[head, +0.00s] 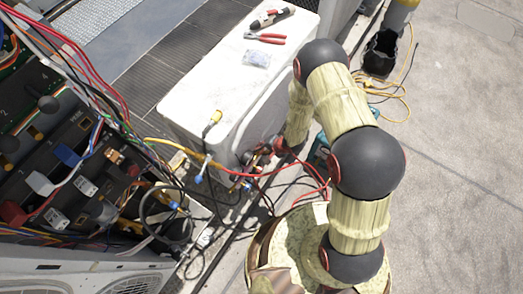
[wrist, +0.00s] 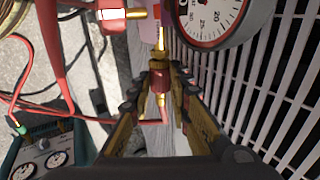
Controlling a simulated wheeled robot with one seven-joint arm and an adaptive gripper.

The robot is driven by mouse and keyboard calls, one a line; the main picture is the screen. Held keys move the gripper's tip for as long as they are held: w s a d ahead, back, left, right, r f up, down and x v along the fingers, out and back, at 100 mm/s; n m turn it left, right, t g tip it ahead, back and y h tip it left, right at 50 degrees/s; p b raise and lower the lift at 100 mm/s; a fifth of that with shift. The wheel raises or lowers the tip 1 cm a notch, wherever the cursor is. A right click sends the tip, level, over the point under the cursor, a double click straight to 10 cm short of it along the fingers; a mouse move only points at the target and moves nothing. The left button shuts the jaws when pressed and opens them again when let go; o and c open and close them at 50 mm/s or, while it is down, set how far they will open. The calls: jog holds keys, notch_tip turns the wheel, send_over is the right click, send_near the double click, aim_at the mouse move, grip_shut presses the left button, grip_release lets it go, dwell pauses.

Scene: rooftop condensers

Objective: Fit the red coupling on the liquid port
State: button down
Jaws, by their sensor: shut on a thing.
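In the wrist view my gripper (wrist: 160,72) is shut on a red coupling (wrist: 160,80) with brass ends. A thin brass piece (wrist: 160,38) stands just above the coupling, in line with it; I cannot tell whether they touch. A brass fitting with red and white bands (wrist: 112,14) is at the upper left, and I cannot tell which part is the liquid port. In the head view my gripper (head: 268,148) is low beside the white condenser (head: 195,95), and the arm partly hides that area.
A pressure gauge (wrist: 208,18) and a white grille (wrist: 270,80) are close on the right. A teal gauge set (wrist: 42,155) and red hoses (wrist: 55,60) are at left. Pliers (head: 265,38) lie on the condenser. An open electrical panel (head: 60,150) with loose wires is at left.

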jog(key=shift+w+d, duration=0.1)
jog(key=shift+w, duration=0.05)
jog(key=shift+w+d+p, duration=0.5)
jog(key=shift+w+d, duration=0.15)
jog(key=shift+w, duration=0.2)
jog(key=shift+w+d+p, duration=0.45)
jog(key=shift+w+d, duration=0.15)
jog(key=shift+w, duration=0.25)
jog(key=c, duration=2.1)
grip_release()
jog(key=shift+c, duration=0.2)
grip_shut()
jog(key=shift+r, duration=0.15)
